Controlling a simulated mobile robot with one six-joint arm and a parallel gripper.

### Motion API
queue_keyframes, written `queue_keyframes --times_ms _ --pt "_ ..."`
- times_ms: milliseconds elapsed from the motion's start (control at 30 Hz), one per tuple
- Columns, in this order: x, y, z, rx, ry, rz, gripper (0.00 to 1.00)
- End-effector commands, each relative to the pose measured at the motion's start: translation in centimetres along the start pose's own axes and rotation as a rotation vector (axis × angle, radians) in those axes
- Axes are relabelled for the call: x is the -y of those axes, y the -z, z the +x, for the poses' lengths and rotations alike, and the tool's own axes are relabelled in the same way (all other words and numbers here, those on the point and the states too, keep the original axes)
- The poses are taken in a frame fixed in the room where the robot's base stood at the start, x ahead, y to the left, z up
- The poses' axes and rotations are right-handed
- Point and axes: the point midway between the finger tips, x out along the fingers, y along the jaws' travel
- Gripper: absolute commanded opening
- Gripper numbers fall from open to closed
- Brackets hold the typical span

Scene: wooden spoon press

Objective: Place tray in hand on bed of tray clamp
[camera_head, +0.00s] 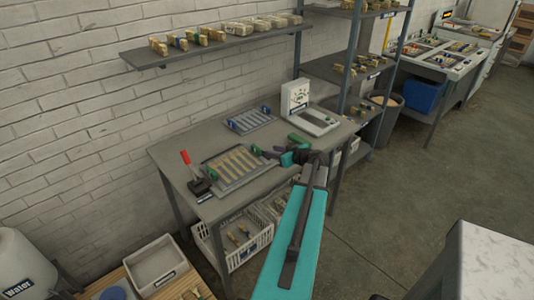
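A grey tray (233,168) with several pale wooden spoon pieces lies level at the front left of the grey table. My gripper (259,152) is at the tray's right edge and appears shut on it, though the fingertips are small and partly hidden. The tray clamp (199,187), with a red upright handle (186,158), is at the tray's left end. Its bed is hidden under the tray. I cannot tell whether the tray rests on the bed or is held just above it.
A second tray (250,120) lies further back on the table. A white device (297,97) stands at the back right. A wall shelf (150,58) holds several blocks. White baskets (243,250) are below the table. A pale-topped counter (490,262) is at the lower right.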

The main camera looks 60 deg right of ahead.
Motion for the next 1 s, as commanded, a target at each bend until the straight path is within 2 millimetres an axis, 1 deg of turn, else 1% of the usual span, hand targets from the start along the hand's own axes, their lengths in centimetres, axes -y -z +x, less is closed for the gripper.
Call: queue_keyframes --times_ms 33,100,233,1000 --pt "0.1 -0.1 -0.7 0.0 -0.001 0.0 0.32" --pt "0.0 -0.1 -1.3 0.0 -0.002 0.0 0.32" --pt "0.0 0.0 -2.0 0.0 -0.001 0.0 0.32" --pt "0.0 0.0 -2.2 0.0 -0.001 0.0 0.32"
